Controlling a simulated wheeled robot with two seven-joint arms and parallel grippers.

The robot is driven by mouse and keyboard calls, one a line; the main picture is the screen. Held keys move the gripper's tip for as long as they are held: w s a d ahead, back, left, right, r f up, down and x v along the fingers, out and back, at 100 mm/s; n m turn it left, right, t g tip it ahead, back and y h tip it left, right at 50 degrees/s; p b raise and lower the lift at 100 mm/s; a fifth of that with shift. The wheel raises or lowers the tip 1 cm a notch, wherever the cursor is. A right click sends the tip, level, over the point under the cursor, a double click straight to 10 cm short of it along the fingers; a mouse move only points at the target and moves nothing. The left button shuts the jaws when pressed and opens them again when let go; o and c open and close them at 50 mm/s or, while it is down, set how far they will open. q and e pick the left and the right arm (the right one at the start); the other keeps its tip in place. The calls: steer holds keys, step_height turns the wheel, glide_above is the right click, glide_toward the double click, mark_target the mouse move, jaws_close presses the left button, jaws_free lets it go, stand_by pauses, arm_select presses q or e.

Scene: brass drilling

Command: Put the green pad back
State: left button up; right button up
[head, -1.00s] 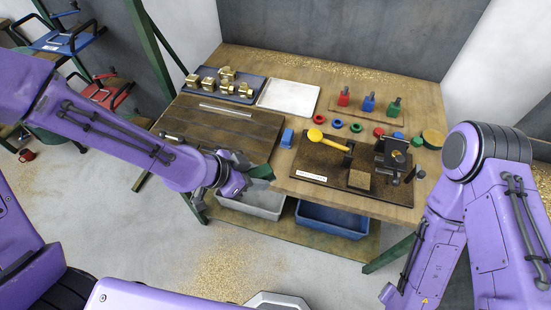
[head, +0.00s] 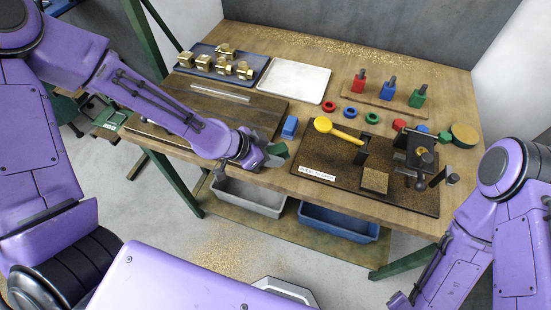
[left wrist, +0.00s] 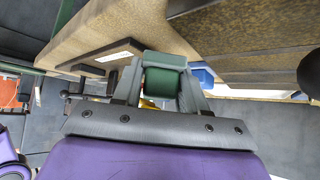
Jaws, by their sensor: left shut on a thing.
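My left gripper (head: 268,153) is shut on a green block, which I take to be the green pad (head: 277,151). It holds the pad at the bench's front edge, left of the brown mat. In the left wrist view the green pad (left wrist: 165,82) sits between the two grey fingers, partly hidden by them. Whether it touches the bench is unclear. A similar-sized blue block (head: 290,127) lies on the bench just behind the gripper. My right arm is at the lower right; its gripper is out of view.
The brown mat (head: 325,186) carries a yellow-handled fixture (head: 340,131) and a dark clamp. Coloured rings (head: 351,113) lie behind it. A dark board (head: 250,111) is under my left arm. The white tray (head: 294,80) is empty. Grey (head: 250,196) and blue bins (head: 338,221) sit below.

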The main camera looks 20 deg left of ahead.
mark_target(271, 151)
arm_select(q)
steer(key=shift+w, duration=0.1)
steer(key=shift+s, duration=0.3)
steer(key=shift+w+f, duration=0.2)
steer(key=shift+f, duration=0.4)
steer(key=o, duration=1.1)
steer(key=shift+s+r, duration=0.1)
steer(key=shift+c, duration=0.2)
steer(key=r+p, duration=0.1)
steer(key=a+r+p, duration=0.1)
steer(key=r+p, duration=0.1)
steer(key=s+r+p, duration=0.1)
steer(key=shift+a+r, duration=0.15)
steer(key=shift+r, duration=0.05)
steer(key=p+v, duration=0.7)
steer(key=v, duration=0.1)
steer(key=shift+s+a, duration=0.4)
steer(key=shift+s, duration=0.05)
